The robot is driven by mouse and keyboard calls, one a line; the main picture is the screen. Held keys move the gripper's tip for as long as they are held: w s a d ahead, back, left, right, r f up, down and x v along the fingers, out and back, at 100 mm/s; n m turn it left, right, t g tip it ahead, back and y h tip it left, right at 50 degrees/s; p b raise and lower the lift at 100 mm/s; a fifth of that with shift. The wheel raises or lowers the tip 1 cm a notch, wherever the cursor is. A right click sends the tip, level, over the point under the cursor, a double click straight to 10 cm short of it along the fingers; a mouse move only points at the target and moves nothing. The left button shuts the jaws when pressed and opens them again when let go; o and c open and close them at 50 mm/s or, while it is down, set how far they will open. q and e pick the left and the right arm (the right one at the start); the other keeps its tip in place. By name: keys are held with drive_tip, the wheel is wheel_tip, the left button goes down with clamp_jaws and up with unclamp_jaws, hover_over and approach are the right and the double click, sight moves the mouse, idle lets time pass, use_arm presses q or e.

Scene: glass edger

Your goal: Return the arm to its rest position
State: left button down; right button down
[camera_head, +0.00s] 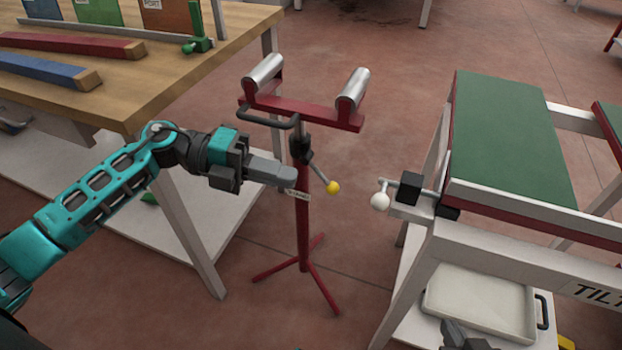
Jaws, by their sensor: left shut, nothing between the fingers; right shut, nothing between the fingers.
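My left arm, teal and grey, reaches in from the left edge. My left gripper (287,176) is shut and empty, with its fingertips pointing right. In the picture the tips lie just beside and below the black clamp on the red roller stand (302,225), near its post; I cannot tell if they touch it. The stand carries two silver rollers and a lever with a yellow knob (333,188), just right of the tips. My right gripper (464,337) shows only as a dark grey part at the bottom edge, over the lower shelf; it is shut.
A wooden workbench (190,70) with red and blue bars stands at the upper left. A green-topped tilt table (508,135) with a white-knobbed lever (380,201) stands at the right. A pale tray (478,303) sits below it. Open floor lies around the stand's feet.

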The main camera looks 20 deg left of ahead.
use_arm(q)
drive_tip(key=shift+v, duration=0.95)
